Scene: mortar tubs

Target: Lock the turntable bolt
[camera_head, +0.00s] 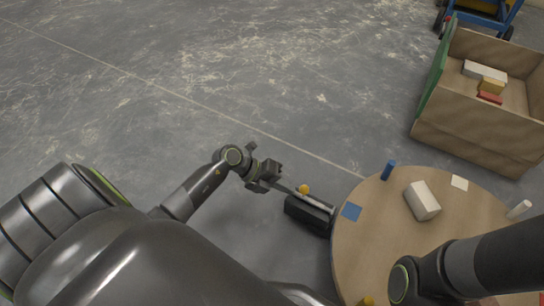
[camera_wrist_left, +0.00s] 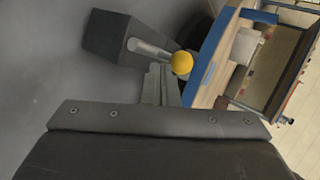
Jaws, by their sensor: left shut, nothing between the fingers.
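The turntable (camera_head: 375,235) is a round wooden disc at the lower right of the head view. Beside its left rim is a dark block (camera_head: 306,214) carrying the bolt, a pale metal rod (camera_head: 318,204) with a yellow knob (camera_head: 303,189). The left wrist view also shows the block (camera_wrist_left: 105,45), the rod (camera_wrist_left: 148,48) and the knob (camera_wrist_left: 181,63). My left gripper (camera_head: 289,188) is shut and empty, its fingertips close to the knob; I cannot tell if they touch. Whether the rod's end enters the turntable is unclear. My right gripper is out of view.
On the turntable are a white block (camera_head: 422,201), a blue peg (camera_head: 388,170), a white peg (camera_head: 519,209) and flat blue (camera_head: 351,211) and white (camera_head: 459,183) squares. A wooden crate (camera_head: 470,135) stands behind. My right arm covers the lower right. Floor at left is clear.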

